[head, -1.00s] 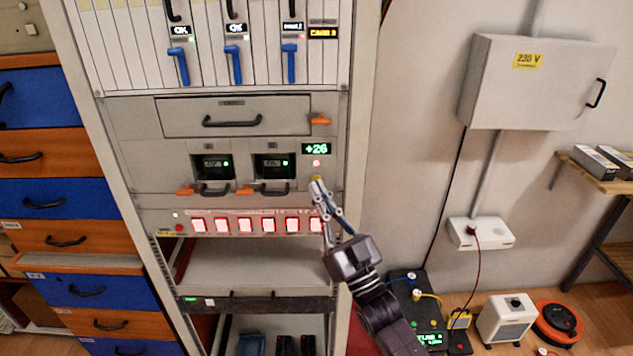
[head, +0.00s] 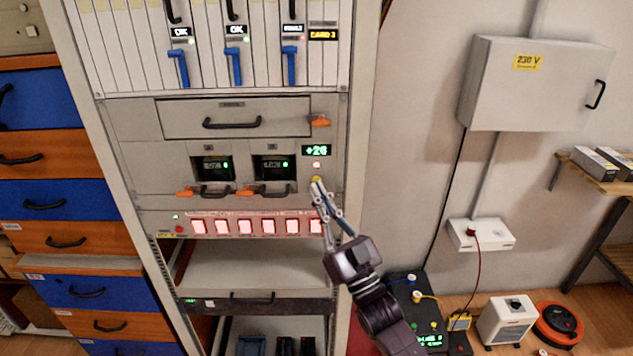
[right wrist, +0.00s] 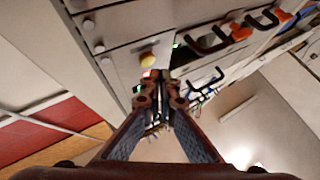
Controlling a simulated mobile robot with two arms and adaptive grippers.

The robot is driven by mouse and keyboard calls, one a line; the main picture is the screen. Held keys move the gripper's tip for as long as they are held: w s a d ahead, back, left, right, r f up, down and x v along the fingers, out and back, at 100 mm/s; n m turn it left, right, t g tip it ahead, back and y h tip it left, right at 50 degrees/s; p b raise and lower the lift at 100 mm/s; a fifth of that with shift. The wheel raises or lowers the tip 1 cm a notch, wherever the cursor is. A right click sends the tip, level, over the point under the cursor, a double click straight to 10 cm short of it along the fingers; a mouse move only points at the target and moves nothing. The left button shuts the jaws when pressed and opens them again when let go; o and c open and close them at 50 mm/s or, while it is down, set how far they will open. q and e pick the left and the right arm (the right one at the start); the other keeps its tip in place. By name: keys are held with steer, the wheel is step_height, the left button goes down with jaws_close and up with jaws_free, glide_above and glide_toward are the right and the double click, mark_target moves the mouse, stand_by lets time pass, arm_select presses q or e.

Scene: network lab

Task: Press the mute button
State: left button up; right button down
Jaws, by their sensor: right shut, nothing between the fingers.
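A small round yellow button (head: 316,180) sits on the rack panel, below a small pale lamp (head: 316,165) and a green "+26" display (head: 316,151). No label reading "mute" is legible. My right gripper (head: 319,188) is shut and empty, its fingertips just below the yellow button. In the right wrist view the yellow button (right wrist: 147,59) stands out from the panel, just beyond and left of the closed fingertips (right wrist: 160,76). I cannot tell whether they touch it. My left gripper is not in view.
A row of red-lit white switches (head: 245,226) lies below the panel. Two black-handled modules with orange latches (head: 245,190) are left of the button. A drawer (head: 180,116) is above. The wall to the right of the rack is clear up to the grey cabinet (head: 495,85).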

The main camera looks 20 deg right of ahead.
steer(key=shift+w, duration=0.15)
steer(key=shift+w+d, duration=0.15)
steer(key=shift+w, duration=0.15)
steer(key=shift+w+d+b, duration=0.1)
steer(key=shift+w+b, duration=0.2)
steer(key=shift+b, duration=0.05)
stand_by(0.7)
steer(key=shift+s, duration=0.15)
steer(key=shift+s+a+p, duration=0.25)
steer(key=shift+s+p, duration=0.1)
steer(key=shift+s, duration=0.3)
steer(key=s+p, duration=0.1)
steer(key=s, duration=0.1)
steer(key=s+a+p, duration=0.1)
steer(key=s, duration=0.1)
steer(key=shift+s+a, duration=0.2)
steer(key=shift+s, duration=0.2)
